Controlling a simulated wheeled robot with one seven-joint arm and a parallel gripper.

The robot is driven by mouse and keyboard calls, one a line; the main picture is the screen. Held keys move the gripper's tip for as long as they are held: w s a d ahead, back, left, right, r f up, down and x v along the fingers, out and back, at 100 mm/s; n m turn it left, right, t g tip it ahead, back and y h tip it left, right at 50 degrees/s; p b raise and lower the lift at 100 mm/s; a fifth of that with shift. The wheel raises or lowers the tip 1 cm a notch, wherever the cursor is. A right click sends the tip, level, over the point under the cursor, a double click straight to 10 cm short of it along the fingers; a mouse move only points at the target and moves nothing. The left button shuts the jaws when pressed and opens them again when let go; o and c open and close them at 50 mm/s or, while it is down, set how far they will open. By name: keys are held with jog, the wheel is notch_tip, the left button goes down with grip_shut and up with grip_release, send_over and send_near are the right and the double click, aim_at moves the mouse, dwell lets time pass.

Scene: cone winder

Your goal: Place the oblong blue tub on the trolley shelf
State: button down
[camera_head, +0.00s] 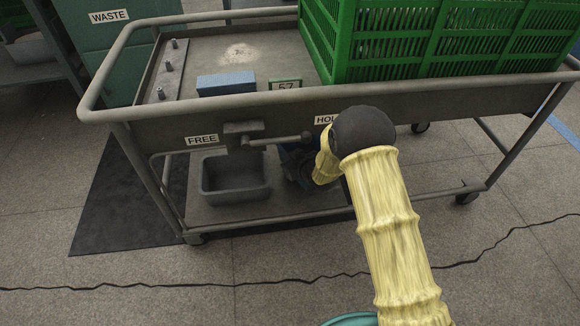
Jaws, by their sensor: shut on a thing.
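My gripper (302,164) is low at the trolley's front, under the rail and over the lower shelf, partly hidden by my yellow-sleeved arm. Its fingers do not show clearly. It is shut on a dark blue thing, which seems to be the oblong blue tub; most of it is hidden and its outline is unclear. I cannot tell whether it touches the shelf. The trolley's lower shelf (265,205) shows bare metal in front. A grey oblong tub (236,192) stands on it, left of my gripper, below the FREE label (201,140).
A light blue block (226,84) and a small sign (285,85) are on the top deck, with a green crate (450,40) at right. A lever (275,140) juts from the trolley front. The HOLD label is partly hidden. A dark mat (120,205) lies at left.

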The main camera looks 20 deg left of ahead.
jog(key=shift+f+b, duration=1.3)
jog(key=shift+f, duration=0.55)
jog(key=shift+f, duration=0.15)
jog(key=c, duration=1.6)
grip_release()
